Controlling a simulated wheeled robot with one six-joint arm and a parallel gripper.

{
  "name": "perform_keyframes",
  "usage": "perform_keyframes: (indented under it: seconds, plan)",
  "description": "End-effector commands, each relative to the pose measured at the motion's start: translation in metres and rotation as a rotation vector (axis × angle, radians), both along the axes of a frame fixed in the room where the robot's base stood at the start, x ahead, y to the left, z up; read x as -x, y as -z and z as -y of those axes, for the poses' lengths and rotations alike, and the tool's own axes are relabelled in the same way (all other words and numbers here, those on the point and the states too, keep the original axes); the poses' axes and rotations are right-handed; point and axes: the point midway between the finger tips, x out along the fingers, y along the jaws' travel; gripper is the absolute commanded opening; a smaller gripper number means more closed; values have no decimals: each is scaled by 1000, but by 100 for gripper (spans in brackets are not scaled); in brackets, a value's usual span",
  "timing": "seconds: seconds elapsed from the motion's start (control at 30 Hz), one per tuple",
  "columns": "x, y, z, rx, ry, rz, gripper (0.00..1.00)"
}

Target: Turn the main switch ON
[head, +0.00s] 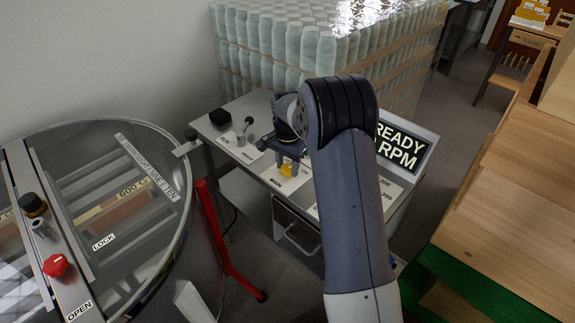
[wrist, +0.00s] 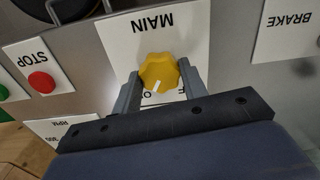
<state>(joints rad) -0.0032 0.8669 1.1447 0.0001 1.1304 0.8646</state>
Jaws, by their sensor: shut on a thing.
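The main switch is a yellow rotary knob (wrist: 159,72) on a white plate marked MAIN (wrist: 150,30). In the wrist view the plate's lettering is upside down. A white mark on the knob points down and slightly left, toward lettering that is partly hidden by my gripper. My gripper (wrist: 158,88) is shut on the knob, with one finger at its left side and one at its right. In the head view the yellow knob (head: 287,171) shows below my gripper (head: 287,158) on the grey console's sloping panel.
A red stop button (wrist: 41,81) and a green button (wrist: 3,91) lie left of the knob in the wrist view; a BRAKE plate (wrist: 290,30) is right. A display reading READY (head: 402,146) stands behind my arm. A round lidded tank (head: 100,220) is at left.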

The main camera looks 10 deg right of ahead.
Motion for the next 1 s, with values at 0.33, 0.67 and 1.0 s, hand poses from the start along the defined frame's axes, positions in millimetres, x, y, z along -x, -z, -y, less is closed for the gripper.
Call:
perform_keyframes:
  seconds: [0.33, 0.67, 1.0]
  plan:
    - [-1, -1, 0, 0, 71, 3, 18]
    - [-1, -1, 0, 0, 75, 3, 18]
    - [0, 0, 0, 0, 74, 1, 63]
